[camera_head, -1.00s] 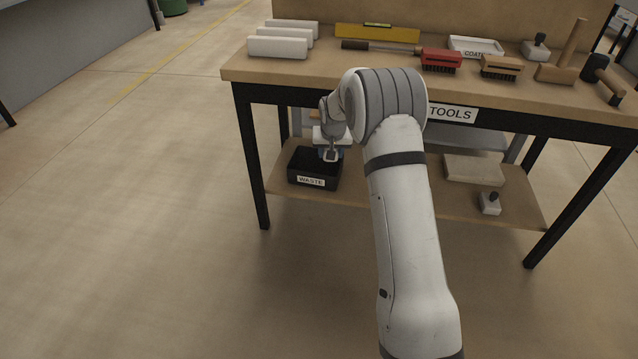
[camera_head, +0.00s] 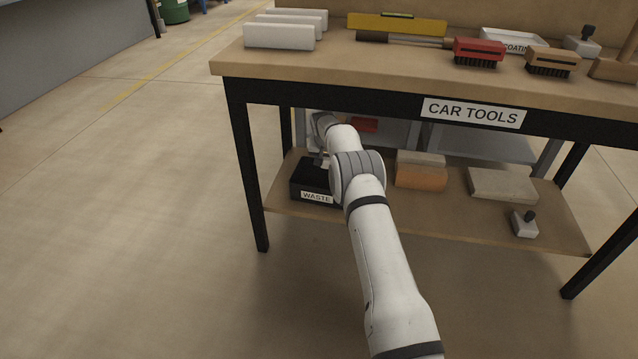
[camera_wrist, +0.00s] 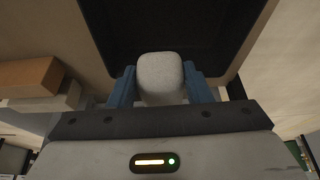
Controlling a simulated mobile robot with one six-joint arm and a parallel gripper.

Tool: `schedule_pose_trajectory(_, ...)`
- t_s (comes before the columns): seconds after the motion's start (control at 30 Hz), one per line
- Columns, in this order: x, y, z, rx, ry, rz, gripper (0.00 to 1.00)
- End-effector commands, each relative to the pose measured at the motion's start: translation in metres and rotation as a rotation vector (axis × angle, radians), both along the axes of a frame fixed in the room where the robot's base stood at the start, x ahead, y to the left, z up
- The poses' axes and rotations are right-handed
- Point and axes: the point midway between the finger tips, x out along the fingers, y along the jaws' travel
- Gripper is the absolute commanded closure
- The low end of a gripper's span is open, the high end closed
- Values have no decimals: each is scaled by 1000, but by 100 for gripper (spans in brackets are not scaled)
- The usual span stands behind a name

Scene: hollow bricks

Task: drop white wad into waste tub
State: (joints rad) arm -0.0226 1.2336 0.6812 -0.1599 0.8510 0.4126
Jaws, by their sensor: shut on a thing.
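In the wrist view a pale grey-white wad (camera_wrist: 160,76) sits between the two blue fingers of my gripper (camera_wrist: 161,88), which is shut on it. The black waste tub (camera_wrist: 125,30) fills the upper middle of that view, right behind the wad, so the wad appears over or in front of the tub's opening; its exact height cannot be told. In the head view the waste tub (camera_head: 303,180), labelled WASTE, stands at the left end of the lower shelf. My arm hides part of the tub, and the wad is hidden there.
The lower shelf (camera_head: 440,218) also holds an orange and grey block (camera_head: 421,177), a pale slab (camera_head: 502,185) and a small grey tool (camera_head: 524,224). The tabletop (camera_head: 400,65), labelled CAR TOOLS, overhangs the shelf. Open floor lies left of the bench.

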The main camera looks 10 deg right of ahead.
Motion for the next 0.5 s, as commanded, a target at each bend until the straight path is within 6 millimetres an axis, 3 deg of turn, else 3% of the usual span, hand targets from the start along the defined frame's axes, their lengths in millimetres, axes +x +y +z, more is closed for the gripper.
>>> schedule_pose_trajectory(0.17,0,1,-8,0,-1,1,77)
schedule_pose_trajectory(0.5,0,7,-46,0,0,9,77)
